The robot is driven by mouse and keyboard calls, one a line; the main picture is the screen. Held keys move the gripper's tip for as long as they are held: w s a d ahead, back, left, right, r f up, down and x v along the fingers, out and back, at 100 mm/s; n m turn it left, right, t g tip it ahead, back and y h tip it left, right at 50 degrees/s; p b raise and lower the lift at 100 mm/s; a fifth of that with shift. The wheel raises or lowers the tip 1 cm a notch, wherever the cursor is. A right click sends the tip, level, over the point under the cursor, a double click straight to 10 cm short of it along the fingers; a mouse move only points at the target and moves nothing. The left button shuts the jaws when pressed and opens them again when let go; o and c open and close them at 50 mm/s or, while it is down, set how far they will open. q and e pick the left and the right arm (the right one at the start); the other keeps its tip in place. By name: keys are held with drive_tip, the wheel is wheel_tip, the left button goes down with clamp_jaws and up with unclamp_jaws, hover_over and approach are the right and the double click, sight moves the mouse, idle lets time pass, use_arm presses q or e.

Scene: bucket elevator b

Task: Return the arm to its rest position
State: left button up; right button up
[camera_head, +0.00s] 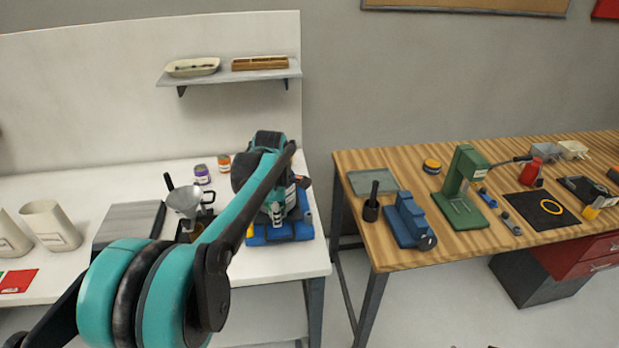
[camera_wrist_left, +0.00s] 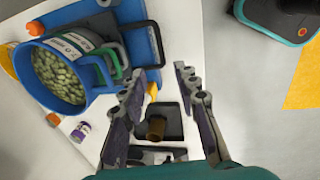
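My left arm (camera_head: 225,215), teal and black, reaches from the lower left over the white table. Its forearm hides much of what stands behind it. My left gripper (camera_wrist_left: 160,72) shows in the left wrist view with its two dark fingers apart and nothing between them. A black square base with a brown cylinder (camera_wrist_left: 156,128) lies below the fingers. A blue container (camera_wrist_left: 47,72) of pale green beans is left of the fingers, apart from them. My right gripper is not in view.
A blue base (camera_head: 280,233) with equipment stands near the white table's right edge. A metal funnel (camera_head: 186,199) and a grey panel (camera_head: 130,222) are left of it. A shelf (camera_head: 228,75) hangs above. A wooden workbench (camera_head: 400,262) with tools stands right, across a gap.

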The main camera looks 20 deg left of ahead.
use_arm(q)
drive_tip(key=s+d+f+m+t+b, duration=0.1)
drive_tip(key=s+d+f+m+t, duration=0.1)
drive_tip(key=s+d+m, duration=0.6)
drive_tip(key=s+d+f+m+t+h, duration=0.1)
drive_tip(key=s+d+m, duration=0.7)
drive_tip(key=m, duration=0.8)
drive_tip(key=s+f+t, duration=0.1)
drive_tip(key=s+t, duration=0.1)
drive_tip(key=s, duration=0.1)
drive_tip(key=shift+s+d+t+b, duration=0.25)
drive_tip(key=shift+s+t+b, duration=0.05)
drive_tip(key=shift+b, duration=0.05)
